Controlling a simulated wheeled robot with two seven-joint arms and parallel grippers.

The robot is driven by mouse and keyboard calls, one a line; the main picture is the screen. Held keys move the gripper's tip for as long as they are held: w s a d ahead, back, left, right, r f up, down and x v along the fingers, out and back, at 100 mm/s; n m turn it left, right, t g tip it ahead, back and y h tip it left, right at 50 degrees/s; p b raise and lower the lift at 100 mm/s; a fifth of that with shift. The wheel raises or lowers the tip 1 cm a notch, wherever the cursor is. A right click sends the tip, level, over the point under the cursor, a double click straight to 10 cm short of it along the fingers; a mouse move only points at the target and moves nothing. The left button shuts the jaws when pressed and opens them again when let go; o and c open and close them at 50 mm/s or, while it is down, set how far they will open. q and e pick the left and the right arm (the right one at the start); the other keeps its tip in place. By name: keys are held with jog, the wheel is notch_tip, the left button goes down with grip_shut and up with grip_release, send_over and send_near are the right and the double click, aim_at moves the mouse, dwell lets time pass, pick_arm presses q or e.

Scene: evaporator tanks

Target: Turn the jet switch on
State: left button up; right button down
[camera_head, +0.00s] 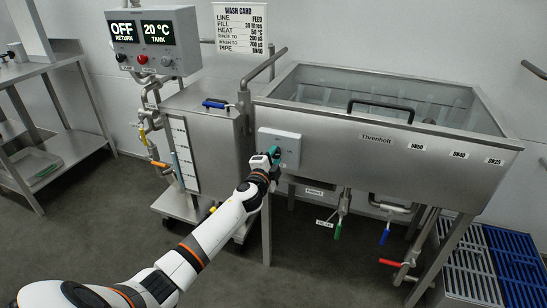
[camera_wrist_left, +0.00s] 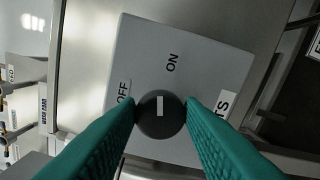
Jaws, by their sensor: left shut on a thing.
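The jet switch box is a light grey panel (camera_head: 279,148) on the front of the large steel tank. In the left wrist view its face (camera_wrist_left: 200,75) shows a black round knob (camera_wrist_left: 160,114) with a white mark, and the words ON and OFF. The mark points up in the picture, between the two words and closer to ON. A label ending in "TS" is partly hidden by a finger. My left gripper (camera_wrist_left: 160,112) has its green fingers shut on the knob, one on each side. It also shows at the box in the head view (camera_head: 275,156). My right gripper is out of view.
The steel tank (camera_head: 385,140) has pipes and coloured valve levers below it. A smaller tank on wheels (camera_head: 205,140) stands left of it, beneath a display box (camera_head: 155,40) reading OFF and 20 °C.

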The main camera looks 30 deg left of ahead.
pick_arm(q)
jog(key=shift+f+m, duration=0.15)
jog(key=shift+m, duration=1.35)
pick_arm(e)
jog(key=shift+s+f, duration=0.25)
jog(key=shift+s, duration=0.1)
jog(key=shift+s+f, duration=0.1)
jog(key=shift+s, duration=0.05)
pick_arm(q)
jog(key=o, duration=0.9)
jog(key=shift+o, duration=0.2)
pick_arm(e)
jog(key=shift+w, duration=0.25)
